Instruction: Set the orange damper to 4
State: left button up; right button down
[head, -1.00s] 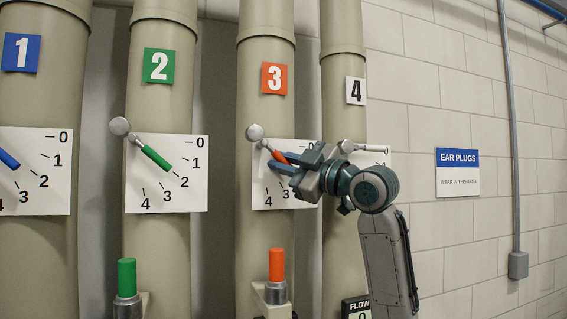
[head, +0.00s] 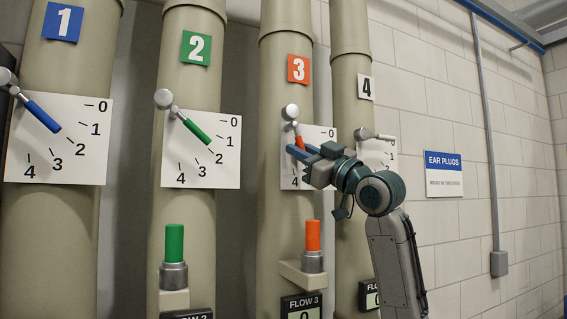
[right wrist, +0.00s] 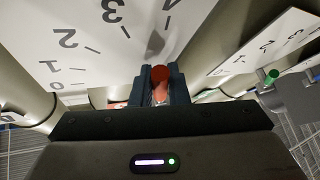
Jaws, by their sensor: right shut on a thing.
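The orange damper lever (head: 299,141) hangs from its round pivot on pipe 3 and points steeply down, slightly to the right. Its white scale plate (head: 326,134) shows 0 at upper right and 4 at lower left; my gripper covers the marks between. The lever's tip seems to point between 3 and 4, but I cannot tell exactly. My right gripper (head: 299,152) is shut on the lever's lower end. In the right wrist view, the red-orange handle end (right wrist: 160,76) sits between the fingers. My left gripper is out of view.
The green damper lever (head: 197,130) on pipe 2 and the blue one (head: 42,116) on pipe 1 are to the left. Lever 4 (head: 375,136) is close behind my right wrist. An orange cylinder (head: 312,236) stands on a bracket below.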

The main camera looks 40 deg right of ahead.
jog(key=shift+a+f+m, duration=0.25)
jog(key=shift+a+m, duration=0.05)
jog(key=shift+m, duration=0.2)
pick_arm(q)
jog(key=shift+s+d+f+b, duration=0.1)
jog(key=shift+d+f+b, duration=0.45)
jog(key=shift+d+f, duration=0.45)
pick_arm(e)
jog(key=m+h, duration=0.1)
jog(key=m+t+h, duration=0.1)
jog(key=m, duration=0.1)
jog(key=shift+w+a+h, duration=0.15)
jog(key=shift+a+h, duration=0.1)
jog(key=shift+h, duration=0.15)
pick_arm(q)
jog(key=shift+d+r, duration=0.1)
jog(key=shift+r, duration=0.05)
pick_arm(e)
jog(key=shift+f, duration=0.1)
jog(key=c, duration=1.5)
grip_release()
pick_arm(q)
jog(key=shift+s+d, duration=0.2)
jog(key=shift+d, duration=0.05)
pick_arm(e)
jog(key=shift+o, duration=0.3)
jog(key=shift+s+r, duration=0.2)
jog(key=shift+s, duration=0.05)
jog(key=shift+f, duration=0.1)
